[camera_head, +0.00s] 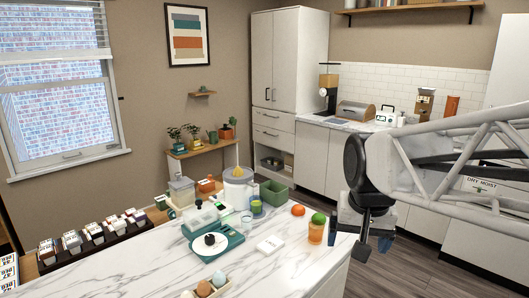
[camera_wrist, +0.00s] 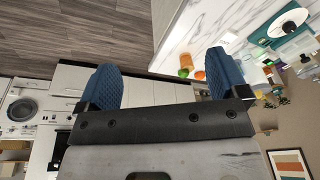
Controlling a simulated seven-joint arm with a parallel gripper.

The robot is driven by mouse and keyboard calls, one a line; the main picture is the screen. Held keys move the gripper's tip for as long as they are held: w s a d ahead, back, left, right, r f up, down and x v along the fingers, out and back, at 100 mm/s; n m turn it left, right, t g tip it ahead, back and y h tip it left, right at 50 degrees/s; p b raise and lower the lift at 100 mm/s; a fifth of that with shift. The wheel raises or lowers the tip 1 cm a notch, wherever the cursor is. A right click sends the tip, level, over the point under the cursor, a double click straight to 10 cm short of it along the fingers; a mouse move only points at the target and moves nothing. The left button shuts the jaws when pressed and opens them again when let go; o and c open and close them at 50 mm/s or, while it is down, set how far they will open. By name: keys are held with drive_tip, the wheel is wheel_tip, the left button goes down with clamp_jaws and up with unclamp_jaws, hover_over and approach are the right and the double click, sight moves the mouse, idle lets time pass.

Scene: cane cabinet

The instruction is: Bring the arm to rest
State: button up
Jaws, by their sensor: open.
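My gripper (camera_head: 373,246) is at the right in the head view, pointing down past the right end of the marble-topped counter (camera_head: 150,252). In the wrist view its two blue fingertips (camera_wrist: 163,78) stand wide apart with nothing between them. The gripper is open and touches nothing that I can see. My arm reaches in from the right edge of the head view. An orange cup (camera_head: 316,235) with a green fruit (camera_head: 318,218) at its top is the counter item closest to the gripper, to its left.
White cabinets (camera_head: 330,155) line the back wall. Dark wood floor (camera_head: 385,270) is open below the gripper.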

drive_tip(key=s+f+n, duration=0.2)
drive_tip(key=s+f, duration=0.4)
drive_tip(key=s, duration=0.5)
drive_tip(key=shift+s+d+f, duration=0.2)
drive_tip(key=shift+s+d, duration=0.1)
drive_tip(key=shift+d, duration=0.05)
